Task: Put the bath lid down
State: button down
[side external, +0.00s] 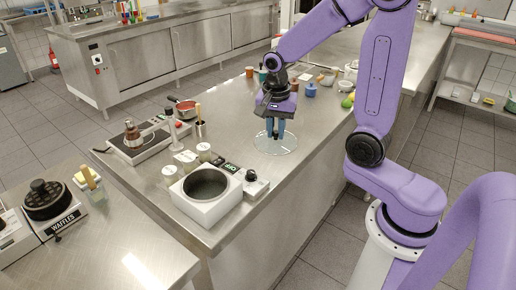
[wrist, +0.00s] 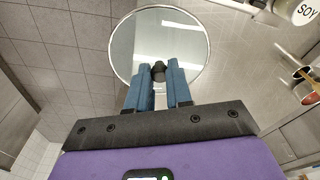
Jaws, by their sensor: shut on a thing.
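The bath lid (side external: 284,148) is a clear round glass disc with a thin metal rim. My gripper (side external: 275,134) is shut on its dark knob, above the middle of the disc. In the wrist view the lid (wrist: 135,45) lies level beyond my blue fingers (wrist: 159,72), which stand either side of the black knob. The lid is near the counter's right-hand edge; I cannot tell whether it touches the counter. The bath (side external: 208,211) is a white square box with an open, dark round well, on the near part of the counter, left of the lid.
A small grey-white device (side external: 256,185) stands against the bath's right side. Several small bowls and jars (side external: 311,90) stand behind the gripper. Bare counter (side external: 235,125) lies left of the lid.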

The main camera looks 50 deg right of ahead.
jog(key=w+f, duration=0.6)
jog(key=shift+d, duration=0.35)
jog(key=shift+w+f, duration=0.35)
jog(key=shift+f, duration=1.5)
jog(key=shift+f, duration=0.2)
jog(key=c, duration=1)
grip_release()
jog(key=shift+c, duration=0.2)
jog(key=shift+r, duration=0.1)
